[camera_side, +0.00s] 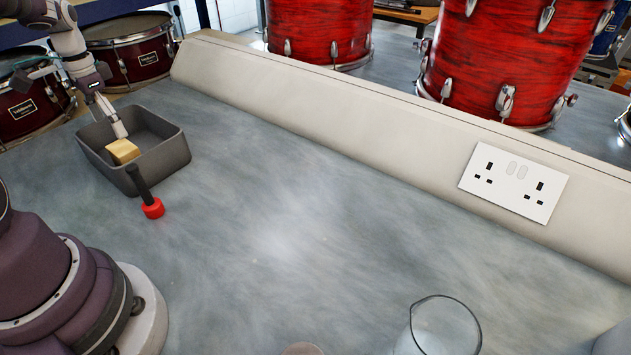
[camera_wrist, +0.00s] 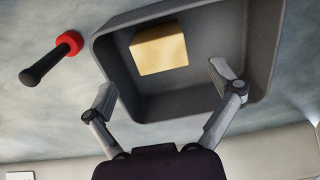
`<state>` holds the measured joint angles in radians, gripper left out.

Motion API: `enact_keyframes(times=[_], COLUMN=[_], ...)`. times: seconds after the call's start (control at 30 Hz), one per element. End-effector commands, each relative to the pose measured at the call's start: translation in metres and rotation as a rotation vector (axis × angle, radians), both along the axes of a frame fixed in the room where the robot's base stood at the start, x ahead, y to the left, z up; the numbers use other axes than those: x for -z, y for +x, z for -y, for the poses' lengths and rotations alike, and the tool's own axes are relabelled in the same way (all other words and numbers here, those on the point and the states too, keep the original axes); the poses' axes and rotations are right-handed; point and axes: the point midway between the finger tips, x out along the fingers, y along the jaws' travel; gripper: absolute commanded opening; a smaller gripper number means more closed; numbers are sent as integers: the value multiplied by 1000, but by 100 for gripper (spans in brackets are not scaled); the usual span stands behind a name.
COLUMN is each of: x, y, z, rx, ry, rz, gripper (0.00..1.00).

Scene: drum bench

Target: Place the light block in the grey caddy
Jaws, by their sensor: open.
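The light block (camera_side: 122,151) is a pale wooden block inside the grey caddy (camera_side: 168,160), near its left part in the side view. In the wrist view the block (camera_wrist: 159,49) lies on the floor of the caddy (camera_wrist: 268,45), apart from my fingers. My gripper (camera_wrist: 163,88) is open and empty, with one fingertip at each side of the picture's middle. In the side view my gripper (camera_side: 120,131) reaches down over the caddy by the block; its far finger is hard to make out there.
A mallet with a red head (camera_side: 153,208) and black handle stands close by the caddy's front side. A beaker (camera_side: 440,328) stands at the bottom right. A sloped panel with a socket plate (camera_side: 514,182) runs behind. Red drums (camera_side: 500,55) stand beyond it. The bench middle is clear.

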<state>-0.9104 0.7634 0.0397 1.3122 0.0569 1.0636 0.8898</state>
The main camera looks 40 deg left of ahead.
Motion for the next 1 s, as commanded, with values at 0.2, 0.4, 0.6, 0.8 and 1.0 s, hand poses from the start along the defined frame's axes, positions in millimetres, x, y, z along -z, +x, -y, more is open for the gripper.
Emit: enact_keyframes(times=[0.2, 0.4, 0.6, 0.8, 1.0], x=[-38, -75, -123, -126, -115], y=[0, 23, 29, -11, -30], z=[0, 43, 158, 239, 260], rx=[0, 9, 13, 12, 2], ry=[1, 47, 94, 44, -1], rz=[1, 58, 241, 426, 491], gripper=[91, 91, 91, 91, 91])
